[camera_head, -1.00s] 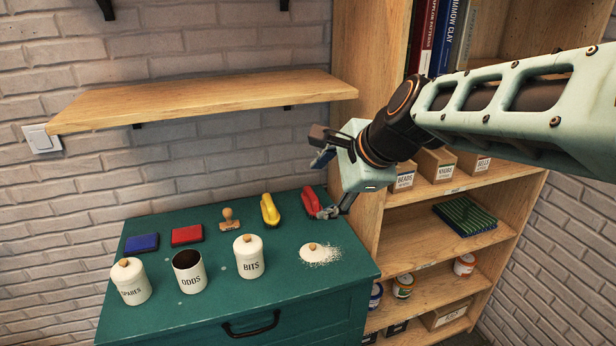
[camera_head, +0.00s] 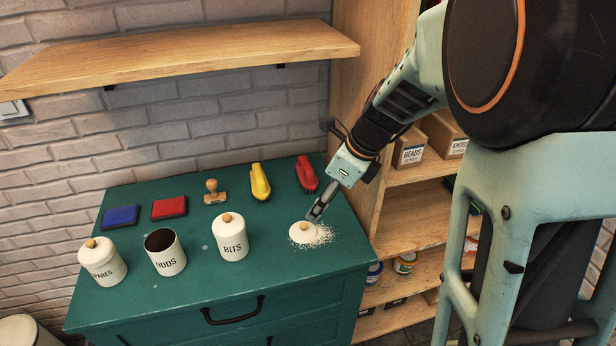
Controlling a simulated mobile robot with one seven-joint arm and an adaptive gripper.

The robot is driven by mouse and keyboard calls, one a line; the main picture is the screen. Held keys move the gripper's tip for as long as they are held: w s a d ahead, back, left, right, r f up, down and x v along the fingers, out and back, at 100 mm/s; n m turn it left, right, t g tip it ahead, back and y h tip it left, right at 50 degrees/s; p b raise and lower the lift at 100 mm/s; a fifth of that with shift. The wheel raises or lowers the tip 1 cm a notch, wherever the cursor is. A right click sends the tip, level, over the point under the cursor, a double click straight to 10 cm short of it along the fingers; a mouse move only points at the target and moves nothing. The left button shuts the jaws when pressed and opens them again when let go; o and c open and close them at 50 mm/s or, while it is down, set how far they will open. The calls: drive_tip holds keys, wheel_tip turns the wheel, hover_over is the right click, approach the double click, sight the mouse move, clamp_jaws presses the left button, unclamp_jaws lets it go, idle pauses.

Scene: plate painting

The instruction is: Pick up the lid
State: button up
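The lid (camera_head: 304,233) is a white disc with a wooden knob. It lies on the right part of the green cabinet top, on a patch of white crumbs. My gripper (camera_head: 316,212) is just behind and to the right of the lid, pointing down at it. Its fingers show nearly edge-on, so I cannot tell whether they are open or touch the lid. The ODDS jar (camera_head: 165,253) stands without a lid, its dark inside showing. The SPARES jar (camera_head: 102,262) and the BITS jar (camera_head: 231,237) have their lids on.
A red stapler (camera_head: 306,174), yellow stapler (camera_head: 260,182), wooden stamp (camera_head: 213,192), red pad (camera_head: 169,208) and blue pad (camera_head: 121,216) line the back of the cabinet top (camera_head: 270,270). A wooden shelf (camera_head: 190,52) hangs above. A bookcase (camera_head: 410,235) stands at right.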

drive_tip(key=f, duration=0.2)
hover_over(306, 227)
drive_tip(key=s+d, duration=0.1)
drive_tip(key=d, duration=0.1)
drive_tip(key=f, duration=0.2)
drive_tip(key=f+b, duration=0.1)
drive_tip(key=f, duration=0.1)
drive_tip(key=shift+d+g, duration=0.2)
drive_tip(key=shift+g, duration=0.1)
drive_tip(key=x, duration=0.5)
drive_tip(key=shift+w+a+r, duration=0.1)
drive_tip(key=shift+w+a, duration=0.1)
drive_tip(key=shift+a, duration=0.15)
drive_tip(key=shift+s, duration=0.1)
drive_tip(key=c, duration=1.2)
